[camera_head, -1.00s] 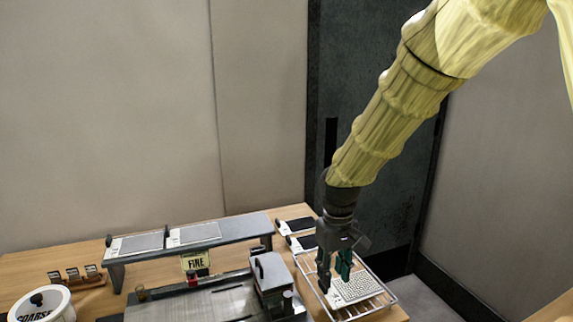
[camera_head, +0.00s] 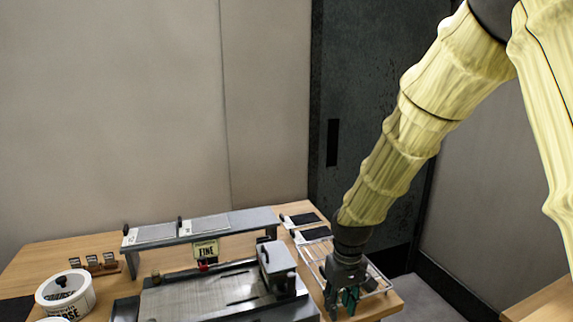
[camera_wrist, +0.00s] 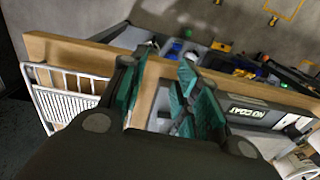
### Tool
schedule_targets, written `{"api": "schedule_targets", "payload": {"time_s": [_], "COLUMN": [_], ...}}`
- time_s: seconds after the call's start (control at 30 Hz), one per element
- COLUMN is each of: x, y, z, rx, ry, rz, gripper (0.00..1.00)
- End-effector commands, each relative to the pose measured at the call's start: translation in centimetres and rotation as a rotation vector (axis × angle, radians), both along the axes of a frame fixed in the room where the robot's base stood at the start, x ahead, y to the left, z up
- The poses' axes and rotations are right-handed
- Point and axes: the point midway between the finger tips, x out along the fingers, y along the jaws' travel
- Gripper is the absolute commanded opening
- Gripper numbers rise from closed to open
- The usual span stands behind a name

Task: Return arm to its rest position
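My arm, in a pale yellow cover, reaches down from the upper right in the head view. My gripper (camera_head: 342,302) hangs at its end, over the table's right part, in front of the wire rack (camera_head: 314,251). In the wrist view my gripper (camera_wrist: 158,98) has its two teal-padded fingers apart, with nothing seen between them. The wire rack also shows at the left of the wrist view (camera_wrist: 72,92). The gripper hides part of the rack in the head view.
On the wooden table (camera_head: 32,272) are a raised grey shelf (camera_head: 160,236), a metal machine (camera_head: 195,300) with a "FINE" sign (camera_head: 206,250), a round white tub (camera_head: 68,296) and a small card holder (camera_head: 97,264). Dark flat pieces (camera_head: 300,219) lie beside the rack. A dark door stands behind.

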Motion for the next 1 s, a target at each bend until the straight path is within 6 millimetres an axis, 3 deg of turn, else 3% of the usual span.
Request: {"api": "schedule_targets", "payload": {"time_s": [0.27, 0.47, 0.7, 1.0], "x": [-2.9, -6.9, -13.0, -22.0], "y": [-0.8, -2.0, -3.8, -6.4], "z": [-8.7, -16.3, -24.0, -31.1], "rx": [0.031, 0.05, 0.055, 0.035], "ry": [0.017, 0.02, 0.023, 0.021], "rz": [-0.05, -0.109, -0.181, -0.265], "gripper": [0.32, 0.32, 0.32, 0.32]}}
